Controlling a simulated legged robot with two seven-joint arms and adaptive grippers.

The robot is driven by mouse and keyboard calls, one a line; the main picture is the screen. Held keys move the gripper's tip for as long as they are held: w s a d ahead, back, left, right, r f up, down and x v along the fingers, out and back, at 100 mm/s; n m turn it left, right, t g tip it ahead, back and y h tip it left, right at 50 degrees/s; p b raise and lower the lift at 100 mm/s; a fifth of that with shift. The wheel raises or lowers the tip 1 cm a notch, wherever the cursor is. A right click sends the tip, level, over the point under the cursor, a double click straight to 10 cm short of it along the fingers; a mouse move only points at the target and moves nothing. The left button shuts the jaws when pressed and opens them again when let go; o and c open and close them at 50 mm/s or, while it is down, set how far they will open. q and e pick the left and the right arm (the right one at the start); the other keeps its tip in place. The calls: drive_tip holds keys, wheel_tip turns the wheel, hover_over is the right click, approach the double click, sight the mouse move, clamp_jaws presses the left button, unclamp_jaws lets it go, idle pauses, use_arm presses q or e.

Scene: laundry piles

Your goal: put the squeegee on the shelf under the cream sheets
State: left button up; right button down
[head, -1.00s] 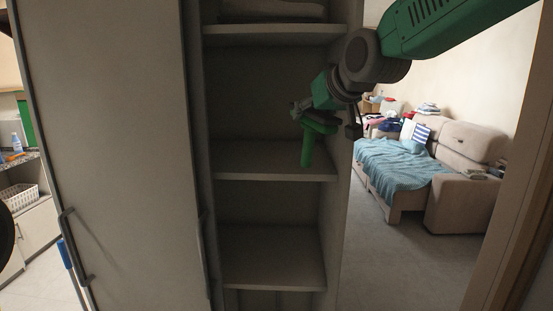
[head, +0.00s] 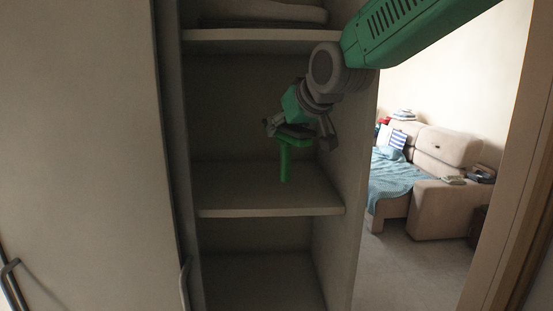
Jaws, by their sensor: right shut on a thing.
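My right gripper (head: 298,130) reaches in from the upper right and is shut on the green squeegee (head: 285,163). The squeegee's handle hangs down, its lower end above the middle shelf (head: 270,212) of the open cabinet. It seems to be inside the compartment or at its mouth; the exact depth is hard to tell. The cream sheets (head: 268,11) lie folded on the shelf above, cut off by the top of the view. My left gripper is not in view.
The middle shelf is bare. An empty lower shelf (head: 262,285) shows beneath it. A closed cabinet door (head: 80,140) stands at left, and the cabinet's right side panel (head: 350,195) borders the opening. A sofa (head: 435,190) stands farther off at right.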

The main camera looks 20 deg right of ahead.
sight(283, 153)
wheel_tip(283, 153, down, 6)
drive_tip(key=shift+r+p, duration=0.25)
drive_tip(key=shift+p, duration=0.05)
drive_tip(key=c, duration=1.3)
unclamp_jaws()
drive_tip(key=shift+w, duration=0.1)
drive_tip(key=shift+o, duration=1.3)
drive_tip(key=shift+f, duration=0.1)
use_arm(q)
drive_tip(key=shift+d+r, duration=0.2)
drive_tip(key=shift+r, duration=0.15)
use_arm(e)
drive_tip(key=shift+w+d, duration=0.1)
drive_tip(key=shift+d, duration=0.15)
drive_tip(key=shift+d, duration=0.1)
